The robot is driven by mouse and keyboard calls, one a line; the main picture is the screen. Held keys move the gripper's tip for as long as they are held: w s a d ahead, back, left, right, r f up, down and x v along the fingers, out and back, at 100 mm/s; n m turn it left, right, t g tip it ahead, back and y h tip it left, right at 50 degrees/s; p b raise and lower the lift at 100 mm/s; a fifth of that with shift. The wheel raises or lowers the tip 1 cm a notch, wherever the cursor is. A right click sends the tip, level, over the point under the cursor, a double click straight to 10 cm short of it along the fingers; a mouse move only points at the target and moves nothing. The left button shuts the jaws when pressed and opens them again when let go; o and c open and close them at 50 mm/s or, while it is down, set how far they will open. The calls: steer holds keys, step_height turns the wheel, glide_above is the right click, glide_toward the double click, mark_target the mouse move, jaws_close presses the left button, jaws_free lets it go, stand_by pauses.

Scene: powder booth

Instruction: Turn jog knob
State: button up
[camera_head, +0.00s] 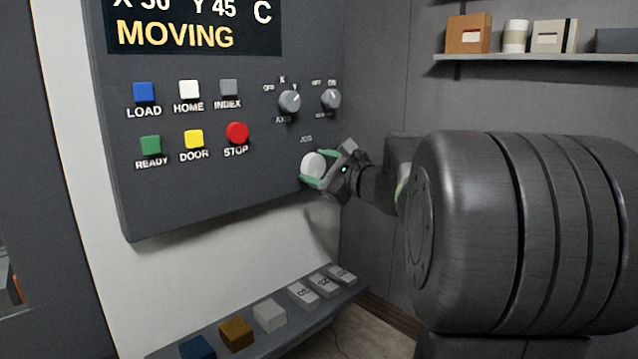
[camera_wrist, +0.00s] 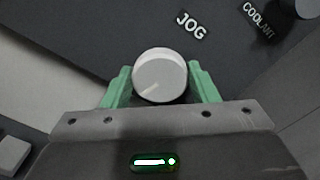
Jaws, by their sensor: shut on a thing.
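The jog knob (camera_head: 313,166) is a round, light grey knob under the JOG label, low on the right of the dark control panel. In the wrist view the jog knob (camera_wrist: 160,75) sits between the two green fingers, with a pale pointer mark toward its lower left. My gripper (camera_head: 318,171) is shut on the knob, one finger on each side; it also shows in the wrist view (camera_wrist: 160,88). The panel display (camera_head: 175,35) reads MOVING, with a partly cut-off line above it showing Y 45 and C.
Above the jog knob are the axis knob (camera_head: 290,102) and a smaller knob (camera_head: 331,99). Coloured buttons, including the red STOP button (camera_head: 237,133), are to the left. A ledge (camera_head: 342,304) with several blocks lies below. A wall shelf (camera_head: 545,58) holds boxes at upper right.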

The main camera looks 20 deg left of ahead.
steer(key=shift+f+n+b, duration=0.15)
steer(key=shift+n+b, duration=1)
steer(key=shift+n, duration=0.05)
steer(key=shift+n, duration=0.3)
steer(key=o, duration=1)
steer(key=shift+c, duration=0.2)
steer(key=b+v, duration=0.1)
steer(key=v, duration=1.3)
steer(key=shift+b, duration=0.35)
steer(key=shift+a, duration=0.1)
steer(key=p+x, duration=0.1)
steer(key=x, duration=1.3)
